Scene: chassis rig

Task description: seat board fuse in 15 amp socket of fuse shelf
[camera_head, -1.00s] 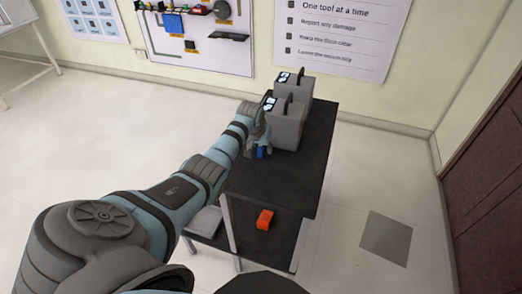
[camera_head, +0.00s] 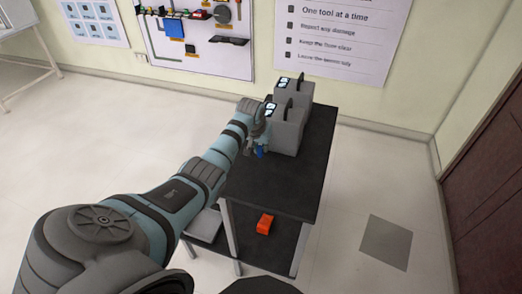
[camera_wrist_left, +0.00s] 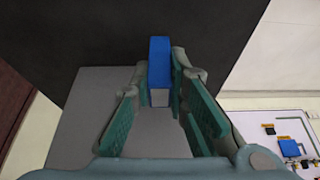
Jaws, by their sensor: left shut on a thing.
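My left gripper (camera_head: 256,146) is at the left edge of the black table, beside the nearer grey box. In the left wrist view its fingers (camera_wrist_left: 158,80) are shut on a small blue block (camera_wrist_left: 159,60) with a pale grey lower part, which I take to be the board fuse. The blue block also shows in the head view (camera_head: 261,153), just above or at the table top; I cannot tell if it touches. No fuse shelf or 15 amp socket can be made out clearly. My right gripper is out of view.
Two grey boxes with handles and small lit displays, the nearer one (camera_head: 288,138) and one behind, stand at the far end of the black table (camera_head: 270,185). An orange block (camera_head: 265,224) lies on the lower shelf. The near table top is clear.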

